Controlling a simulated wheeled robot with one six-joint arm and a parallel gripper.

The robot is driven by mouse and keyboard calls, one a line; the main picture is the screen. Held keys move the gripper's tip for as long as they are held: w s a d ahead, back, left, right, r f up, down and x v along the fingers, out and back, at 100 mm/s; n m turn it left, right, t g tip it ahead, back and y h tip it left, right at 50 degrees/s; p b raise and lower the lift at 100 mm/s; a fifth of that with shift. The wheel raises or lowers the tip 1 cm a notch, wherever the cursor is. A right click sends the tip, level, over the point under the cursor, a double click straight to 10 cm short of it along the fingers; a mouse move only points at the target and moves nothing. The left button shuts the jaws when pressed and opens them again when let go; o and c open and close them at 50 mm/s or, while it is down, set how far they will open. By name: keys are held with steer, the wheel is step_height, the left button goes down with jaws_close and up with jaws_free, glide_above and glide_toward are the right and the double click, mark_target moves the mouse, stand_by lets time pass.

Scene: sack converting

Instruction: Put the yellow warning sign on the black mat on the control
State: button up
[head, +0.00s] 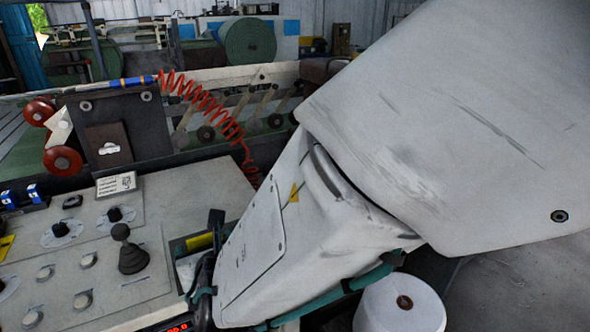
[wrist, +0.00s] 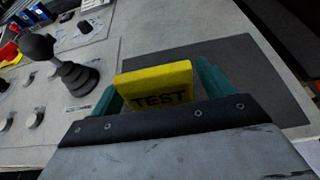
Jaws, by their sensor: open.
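A yellow sign lettered TEST (wrist: 155,82) stands between the teal fingers of my gripper (wrist: 162,88) in the wrist view. The fingers are open, one on each side of it. Its lower part is hidden behind my gripper's dark front edge, so I cannot tell whether its base touches the surface. The dark mat (wrist: 255,72) lies flat on the grey control panel, behind and to the right of the sign. In the head view the yellow sign (head: 199,242) shows beside my arm, over the mat's dark area, with my gripper mostly hidden.
A black joystick (head: 132,255) stands on the control panel (head: 215,190) left of the sign, with several knobs and buttons around it. A small white label plate (head: 116,184) stands at the panel's back edge. A coiled red hose (head: 215,110) hangs behind. A white roll (head: 400,304) is at lower right.

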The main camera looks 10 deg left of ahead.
steer(key=v, duration=1.1)
steer(key=w+d+r+m+t+h, duration=0.2)
steer(key=w+d+r+m+h, duration=0.15)
steer(key=w+d+m, duration=0.4)
steer(key=w+d+r+m+t+h, duration=0.1)
steer(key=w+d+r+m+h, duration=0.3)
steer(key=d, duration=0.7)
steer(key=w+d+m+g+h, duration=0.2)
steer(key=d+m+h, duration=0.4)
steer(key=d+m, duration=0.6)
steer(key=s+d+m+g+h, duration=0.1)
steer(key=s+d+m+g, duration=0.35)
steer(key=d, duration=0.35)
steer(key=s+d+m+g, duration=0.3)
steer(key=d+m, duration=0.2)
steer(key=d, duration=0.3)
steer(key=s+m+g+y, duration=0.2)
steer(key=s+m+y, duration=0.3)
steer(key=s+m, duration=0.5)
steer(key=shift+s+a+f+m+y, duration=0.2)
steer(key=shift+f+m+y, duration=0.15)
steer(key=shift+m, duration=0.15)
